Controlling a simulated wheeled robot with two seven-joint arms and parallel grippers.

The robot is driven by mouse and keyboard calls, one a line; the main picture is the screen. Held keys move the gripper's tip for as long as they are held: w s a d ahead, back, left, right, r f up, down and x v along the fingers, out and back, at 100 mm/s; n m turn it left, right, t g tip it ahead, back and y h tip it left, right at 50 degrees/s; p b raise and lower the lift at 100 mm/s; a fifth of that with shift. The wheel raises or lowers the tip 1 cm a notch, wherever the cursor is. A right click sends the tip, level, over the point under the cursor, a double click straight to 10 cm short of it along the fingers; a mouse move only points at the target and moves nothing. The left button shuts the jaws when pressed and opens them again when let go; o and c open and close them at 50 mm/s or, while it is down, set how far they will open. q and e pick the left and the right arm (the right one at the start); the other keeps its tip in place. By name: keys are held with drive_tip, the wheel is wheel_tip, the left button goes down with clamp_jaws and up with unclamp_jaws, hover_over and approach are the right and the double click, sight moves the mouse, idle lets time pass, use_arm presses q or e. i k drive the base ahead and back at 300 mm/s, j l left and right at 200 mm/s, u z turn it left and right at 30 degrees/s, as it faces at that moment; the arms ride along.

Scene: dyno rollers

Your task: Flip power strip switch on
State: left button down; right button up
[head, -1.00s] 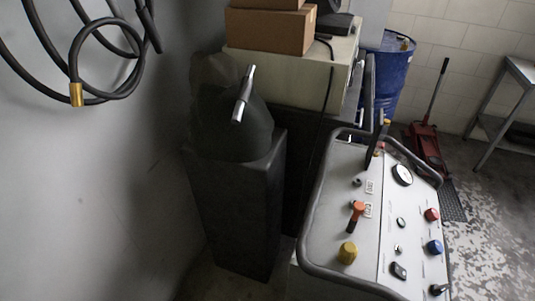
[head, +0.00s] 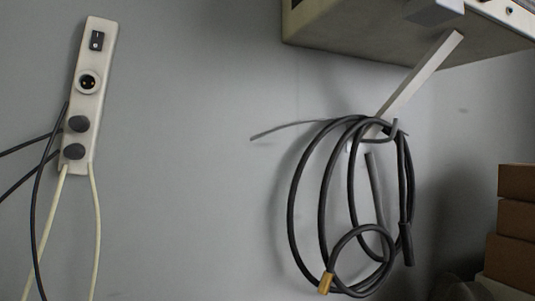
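A white power strip (head: 88,100) is mounted on the grey wall at the upper left of the head view, upright with a slight tilt. Its black rocker switch (head: 96,40) is at the top end. Below the switch is one empty round socket (head: 87,82). Two dark plugs (head: 79,124) sit in the lower sockets. The switch is small, and I cannot tell which way it is set. Neither of my grippers shows in the head view.
A coiled black hose (head: 322,205) with a brass end hangs on the wall at centre right. A beige box or cabinet (head: 350,28) juts out above it on a white bracket (head: 420,75). Cardboard boxes (head: 515,225) stand at the right edge. Cables hang below the strip.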

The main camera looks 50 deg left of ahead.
sight(98, 37)
drive_tip(key=u, duration=0.45)
drive_tip(key=j+u, duration=0.1)
drive_tip(key=u, duration=0.4)
drive_tip(key=j+u, duration=0.1)
drive_tip(key=u, duration=0.8)
drive_tip(key=j+u, duration=0.1)
drive_tip(key=u, duration=0.4)
